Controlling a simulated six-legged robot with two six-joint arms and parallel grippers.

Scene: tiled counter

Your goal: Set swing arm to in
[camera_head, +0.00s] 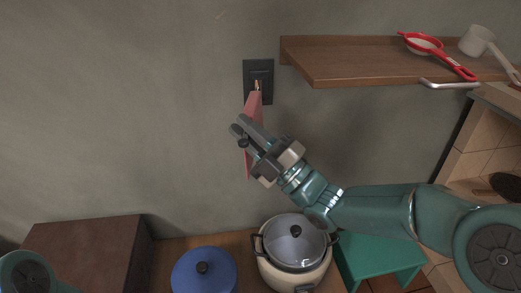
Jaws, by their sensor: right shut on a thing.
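A dark wall plate (258,68) with a small brass-coloured fitting is fixed to the grey wall, left of the shelf. A flat reddish panel (254,103), which looks like the swing arm, hangs just below the fitting and stands out from the wall, seen nearly edge-on. My right gripper (241,131) comes in from the lower right and is shut on this panel. Its fingers hide part of the panel. Of my left arm only a teal joint (27,272) shows at the lower left corner; its gripper is out of view.
A wooden shelf (340,68) with a red strainer (424,42) and a pale mug-like item (477,40) is at upper right. Below are a brown box (85,250), a blue lidded pot (203,272), a cream pot (294,245) and a green stand (380,255).

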